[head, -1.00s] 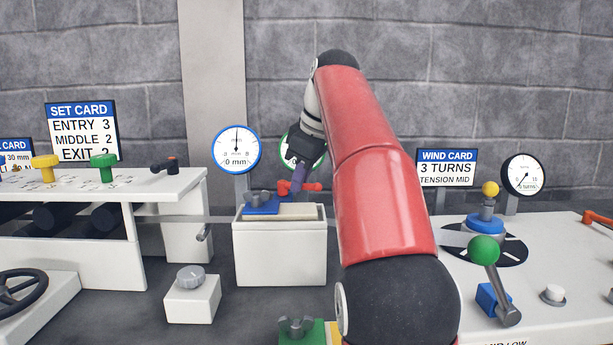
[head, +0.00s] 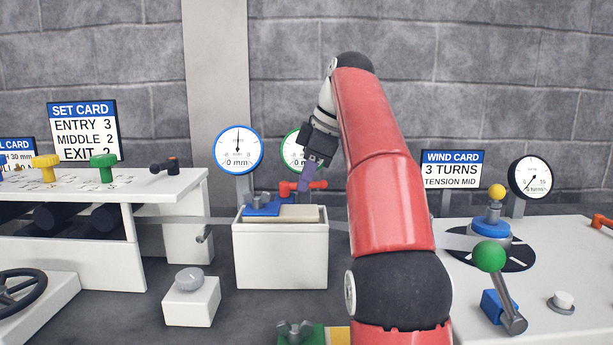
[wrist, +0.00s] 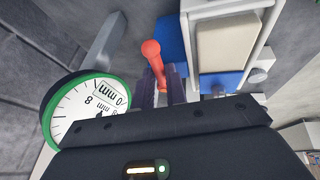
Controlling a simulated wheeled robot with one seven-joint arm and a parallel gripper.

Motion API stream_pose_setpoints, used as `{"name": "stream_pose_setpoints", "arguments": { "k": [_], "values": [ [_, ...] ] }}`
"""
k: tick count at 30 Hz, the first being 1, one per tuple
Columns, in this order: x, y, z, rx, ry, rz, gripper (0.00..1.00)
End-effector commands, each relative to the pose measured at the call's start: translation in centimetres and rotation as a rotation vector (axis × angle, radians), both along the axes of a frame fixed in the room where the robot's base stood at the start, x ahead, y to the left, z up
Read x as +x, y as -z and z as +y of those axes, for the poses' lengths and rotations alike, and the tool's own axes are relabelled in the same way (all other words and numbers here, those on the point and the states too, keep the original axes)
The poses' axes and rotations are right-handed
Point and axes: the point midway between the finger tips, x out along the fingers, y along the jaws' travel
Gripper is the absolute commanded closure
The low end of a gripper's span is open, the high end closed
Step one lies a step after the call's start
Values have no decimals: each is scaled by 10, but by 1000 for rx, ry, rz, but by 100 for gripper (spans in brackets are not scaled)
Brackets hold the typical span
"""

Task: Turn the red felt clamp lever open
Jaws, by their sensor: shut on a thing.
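The red felt clamp lever (head: 289,189) sits on top of the white felt box (head: 280,252), beside a blue block (head: 262,207) and a beige pad (head: 300,213). My gripper (head: 306,184) reaches down to the lever from above, its purple fingers around it. In the wrist view the lever's round red end (wrist: 151,49) sticks out past the fingers, and my gripper (wrist: 160,82) is shut on its bar. The part of the lever between the fingers is partly hidden.
A green-rimmed gauge (head: 295,150) stands close behind my gripper, partly covered by it. A blue-rimmed gauge (head: 238,150) stands to its left. A grey knob on a white block (head: 191,300) is at front left. The winding unit with a green-ball lever (head: 489,256) is at right.

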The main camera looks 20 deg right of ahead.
Motion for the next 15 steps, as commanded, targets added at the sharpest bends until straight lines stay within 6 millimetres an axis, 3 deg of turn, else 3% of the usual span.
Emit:
{"name": "stream_pose_setpoints", "arguments": {
  "k": [5, 6, 10, 15],
  "values": [
    [0, -1, 0, 0, 1, -3, 100],
    [0, -1, 0, 0, 1, -3, 81],
    [0, -1, 0, 0, 1, -2, 64],
    [0, 0, 0, 0, 1, -1, 64]
  ]
}}
